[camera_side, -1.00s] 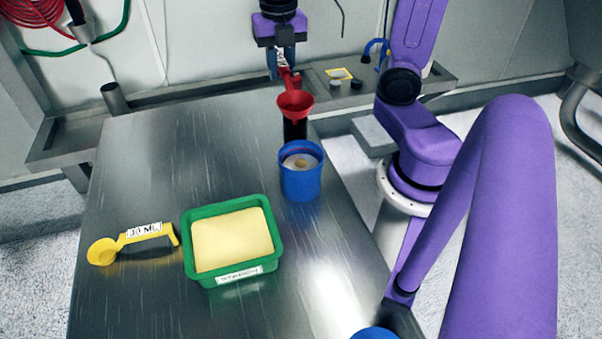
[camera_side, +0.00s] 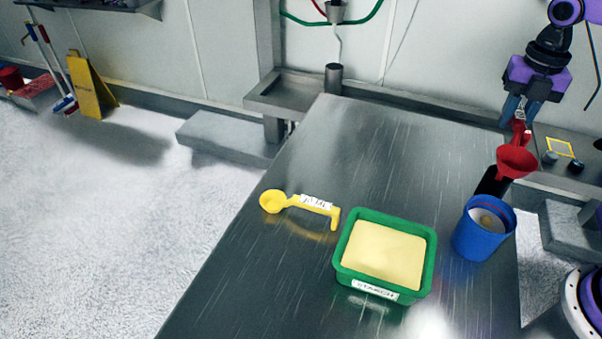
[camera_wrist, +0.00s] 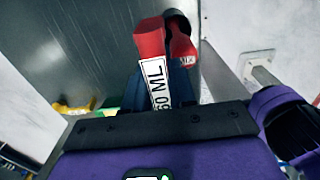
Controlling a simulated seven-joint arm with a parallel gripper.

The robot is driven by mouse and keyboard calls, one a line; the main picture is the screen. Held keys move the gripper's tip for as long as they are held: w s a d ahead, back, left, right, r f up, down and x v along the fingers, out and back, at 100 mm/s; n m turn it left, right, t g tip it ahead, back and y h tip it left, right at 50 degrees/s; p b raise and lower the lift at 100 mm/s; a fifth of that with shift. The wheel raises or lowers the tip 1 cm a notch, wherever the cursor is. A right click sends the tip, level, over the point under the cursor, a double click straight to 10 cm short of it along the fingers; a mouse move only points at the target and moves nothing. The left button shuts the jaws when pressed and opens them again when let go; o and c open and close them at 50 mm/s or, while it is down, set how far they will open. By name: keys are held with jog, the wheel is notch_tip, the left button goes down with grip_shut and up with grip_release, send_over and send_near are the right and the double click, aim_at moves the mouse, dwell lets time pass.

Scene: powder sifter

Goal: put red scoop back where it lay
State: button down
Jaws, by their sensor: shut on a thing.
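My gripper (camera_side: 516,113) hangs over the far right part of the metal table and is shut on the handle of the red scoop (camera_side: 516,160). The scoop's bowl hangs below the fingers, behind and above the blue sifter cup. In the wrist view the red scoop (camera_wrist: 150,40) shows a white label reading "60 ML" between the fingers. A second red part with a label is beside it. The blue cup (camera_side: 470,240) stands on the table near its right edge with pale matter inside. A dark shape (camera_side: 493,183) lies between scoop and cup; I cannot tell if it is shadow.
A green tub (camera_side: 430,262) of pale powder, labelled STARCH, stands left of the blue cup. A yellow scoop (camera_side: 272,201) with a white label lies left of the tub. The table's left part is clear. A side ledge (camera_side: 547,190) with small items is at the right.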

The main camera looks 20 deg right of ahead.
jog(key=shift+s+f, duration=0.1)
jog(key=shift+f, duration=0.05)
jog(key=w+a+f+m, duration=0.3)
jog(key=w+a+m, duration=0.3)
jog(key=w+a, duration=0.75)
jog(key=w+a+f+m, duration=0.3)
jog(key=w+a+f, duration=0.1)
jog(key=a, duration=0.2)
jog(key=w+a+f+m, duration=0.2)
jog(key=w+a+f, duration=0.1)
jog(key=w+a, duration=0.25)
jog(key=shift+s+a+f, duration=0.15)
jog(key=shift+f, duration=0.95)
jog(key=shift+s+a+f, duration=0.1)
jog(key=shift+s+f, duration=0.1)
jog(key=shift+f, duration=0.85)
jog(key=shift+s+a+f, duration=0.15)
jog(key=shift+f, duration=0.95)
jog(key=shift+f, duration=0.65)
jog(key=c, duration=0.8)
grip_release()
jog(key=shift+c, duration=0.2)
